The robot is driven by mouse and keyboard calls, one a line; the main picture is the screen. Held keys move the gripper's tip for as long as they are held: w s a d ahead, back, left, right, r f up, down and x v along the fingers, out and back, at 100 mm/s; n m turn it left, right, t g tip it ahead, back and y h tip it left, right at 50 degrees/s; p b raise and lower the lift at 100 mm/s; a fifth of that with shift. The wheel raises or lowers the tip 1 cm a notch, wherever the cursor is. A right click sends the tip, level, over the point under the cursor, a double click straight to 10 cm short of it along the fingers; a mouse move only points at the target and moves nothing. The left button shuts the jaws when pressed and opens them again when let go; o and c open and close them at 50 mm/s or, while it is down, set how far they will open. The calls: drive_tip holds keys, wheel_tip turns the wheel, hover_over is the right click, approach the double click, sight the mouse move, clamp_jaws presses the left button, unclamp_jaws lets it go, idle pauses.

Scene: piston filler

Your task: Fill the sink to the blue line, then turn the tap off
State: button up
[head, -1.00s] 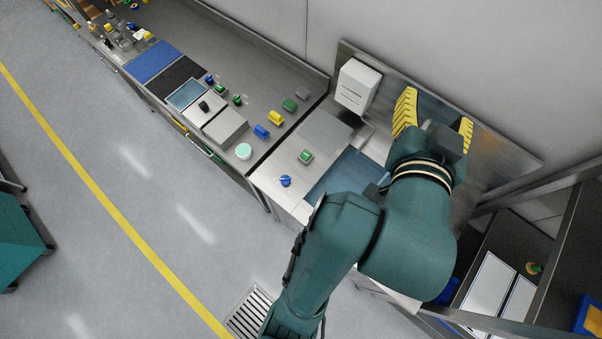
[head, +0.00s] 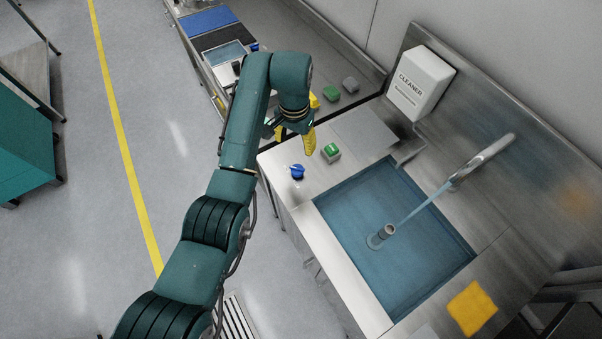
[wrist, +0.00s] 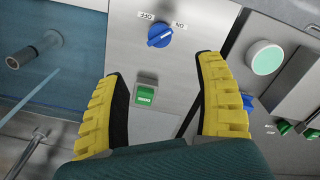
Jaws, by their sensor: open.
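The sink (head: 334,205) is a steel basin with blue-tinted water in it. A stream runs from the tap (head: 485,158) at the back right down beside a short standpipe (head: 388,231). I cannot make out a separate blue line, so the level against it is unclear. A blue knob (head: 297,171) sits on the counter left of the sink; in the wrist view the knob (wrist: 160,35) is beside OFF and ON labels. A green-topped block (head: 331,152) is near it. My gripper (wrist: 160,70) is open and empty, yellow fingers apart above the counter, with the knob ahead beyond the fingertips.
A white cleaner dispenser (head: 421,82) hangs on the back panel. A yellow cloth (head: 471,307) lies right of the sink. Small green and grey blocks stand on the neighbouring bench, and a pale green round button (wrist: 266,58) shows there.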

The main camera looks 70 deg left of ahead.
sight(296, 170)
wheel_tip(296, 170, down, 15)
drive_tip(key=shift+f+b, duration=0.15)
drive_tip(key=shift+b, duration=1.1)
drive_tip(key=c, duration=1.2)
